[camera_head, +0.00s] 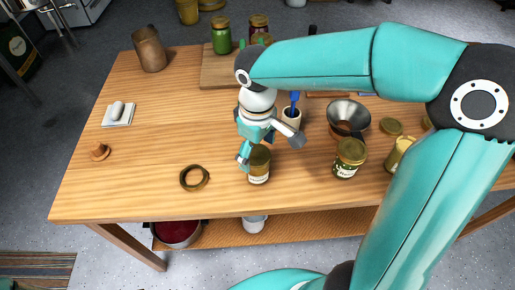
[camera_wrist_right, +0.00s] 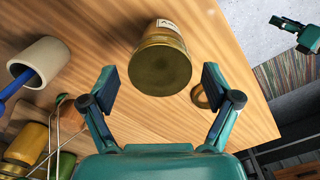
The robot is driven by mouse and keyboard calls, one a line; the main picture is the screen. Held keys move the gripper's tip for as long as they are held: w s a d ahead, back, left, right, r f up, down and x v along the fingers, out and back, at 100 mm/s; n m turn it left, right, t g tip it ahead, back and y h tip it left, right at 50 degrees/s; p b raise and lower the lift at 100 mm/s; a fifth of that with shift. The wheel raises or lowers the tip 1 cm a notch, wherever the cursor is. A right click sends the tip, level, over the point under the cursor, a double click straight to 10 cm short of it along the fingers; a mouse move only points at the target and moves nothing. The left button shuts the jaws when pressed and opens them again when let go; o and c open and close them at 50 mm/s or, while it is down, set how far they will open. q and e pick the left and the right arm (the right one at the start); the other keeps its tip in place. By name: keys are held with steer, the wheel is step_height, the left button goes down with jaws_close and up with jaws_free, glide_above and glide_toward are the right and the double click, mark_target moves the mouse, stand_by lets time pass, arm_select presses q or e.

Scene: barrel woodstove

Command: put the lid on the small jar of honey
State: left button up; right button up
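A glass jar with a dull gold top and a white label (camera_head: 258,168) stands upright near the table's front edge. In the right wrist view the same jar (camera_wrist_right: 160,65) is ahead, between the fingers, with a gap on both sides. My right gripper (camera_head: 268,149) is open and empty above it. Another labelled jar with a gold top (camera_head: 349,158) stands to the right, with a yellowish jar (camera_head: 398,154) beside it. A loose gold disc like a lid (camera_head: 391,127) lies behind them. A teal gripper, apparently my left (camera_wrist_right: 293,25), shows at the wrist view's top right; its opening is unclear.
A copper mug (camera_head: 149,49), a white pad (camera_head: 117,114) and a small brown object (camera_head: 99,152) are left. The left-middle tabletop is clear.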

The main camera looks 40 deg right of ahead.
mark_target(257, 155)
steer(key=shift+r, duration=0.1)
steer(key=shift+r+p, duration=0.3)
steer(key=shift+p, duration=0.05)
step_height(257, 155, up, 12)
steer(key=p, duration=0.1)
stand_by(0.7)
